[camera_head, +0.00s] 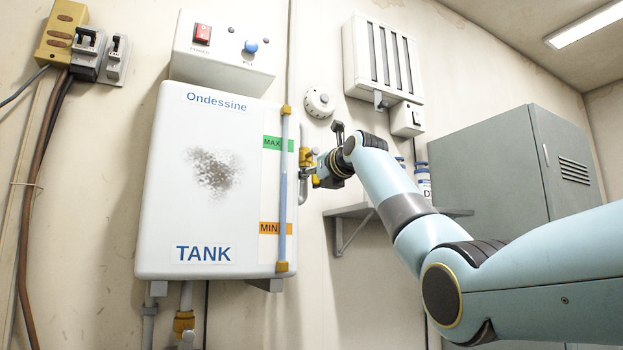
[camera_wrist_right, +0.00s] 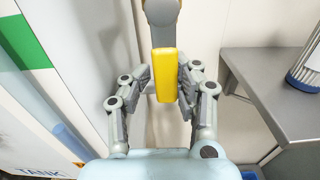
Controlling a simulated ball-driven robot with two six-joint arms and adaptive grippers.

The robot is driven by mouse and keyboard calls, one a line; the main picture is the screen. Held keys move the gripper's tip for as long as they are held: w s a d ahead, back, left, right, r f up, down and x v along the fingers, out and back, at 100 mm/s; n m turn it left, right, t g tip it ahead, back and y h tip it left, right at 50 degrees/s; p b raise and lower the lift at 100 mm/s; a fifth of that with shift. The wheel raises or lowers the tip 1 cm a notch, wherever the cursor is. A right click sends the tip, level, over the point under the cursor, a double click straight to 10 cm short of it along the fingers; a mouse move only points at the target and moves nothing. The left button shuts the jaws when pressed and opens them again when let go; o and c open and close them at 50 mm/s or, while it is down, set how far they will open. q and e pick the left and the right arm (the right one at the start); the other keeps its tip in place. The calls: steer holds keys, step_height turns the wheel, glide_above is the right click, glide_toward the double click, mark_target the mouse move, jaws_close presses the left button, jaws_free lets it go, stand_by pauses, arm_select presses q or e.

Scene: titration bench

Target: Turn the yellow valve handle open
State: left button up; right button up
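The yellow valve handle (camera_wrist_right: 163,75) stands upright in the right wrist view, on a grey pipe fitting. My right gripper (camera_wrist_right: 165,78) has one finger on each side of it. The fingers are apart, and a narrow gap seems to show on both sides of the handle. In the head view my right gripper (camera_head: 318,172) is at the valve by the tank's right edge, and its wrist hides most of the valve. Part of the yellow valve (camera_head: 305,158) shows beside the tank. My left gripper is in neither view.
The white tank (camera_head: 205,215) hangs left of the valve, with a level tube (camera_head: 283,190) on its right edge. A grey wall shelf (camera_head: 345,211) is below and right of my gripper, holding a labelled bottle (camera_head: 423,180). A grey cabinet (camera_head: 490,165) stands at the right.

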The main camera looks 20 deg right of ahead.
steer(key=shift+o, duration=1.2)
steer(key=shift+d+r, duration=0.1)
steer(key=shift+s+d+r, duration=0.3)
steer(key=shift+s+d, duration=0.1)
steer(key=shift+s, duration=0.15)
steer(key=shift+w+a+r, duration=0.1)
steer(key=shift+r, duration=0.05)
step_height(320, 180, up, 10)
steer(key=shift+f, duration=0.2)
steer(key=shift+c, duration=0.3)
